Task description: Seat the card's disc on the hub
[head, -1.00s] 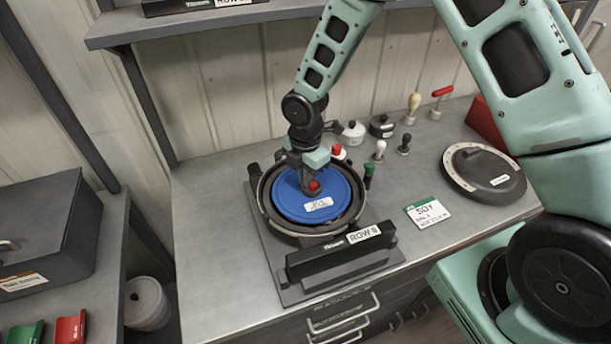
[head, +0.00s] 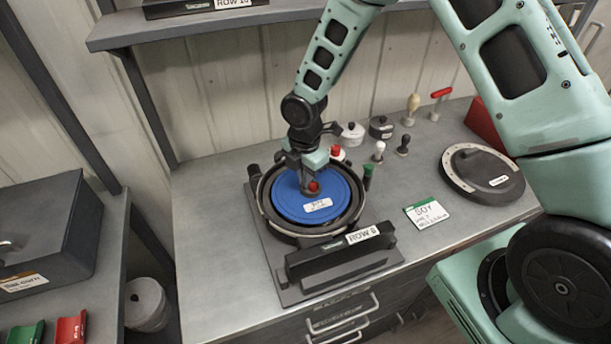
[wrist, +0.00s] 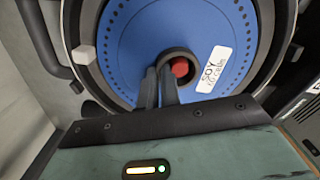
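A blue disc (head: 341,190) with a white label lies in the round dark housing (head: 262,206) of the meter, over its middle. In the wrist view the blue disc (wrist: 128,38) shows small holes near its rim and a label that seems to read SOY. My gripper (head: 312,187) is at the disc's centre, its fingers at the dark ring around a red knob (wrist: 180,68). The fingers look close together on that ring. The hub is hidden under the disc, so I cannot tell whether the disc is fully down. The card (head: 427,213) reads SOY and lies right of the meter.
A black bar labelled ROW 8 (head: 340,257) stands in front of the housing. A dark round lid (head: 483,171) lies at the right. Several small knobbed tools stand at the back, with a green-topped one (head: 368,171) close beside the housing. The bench front left is clear.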

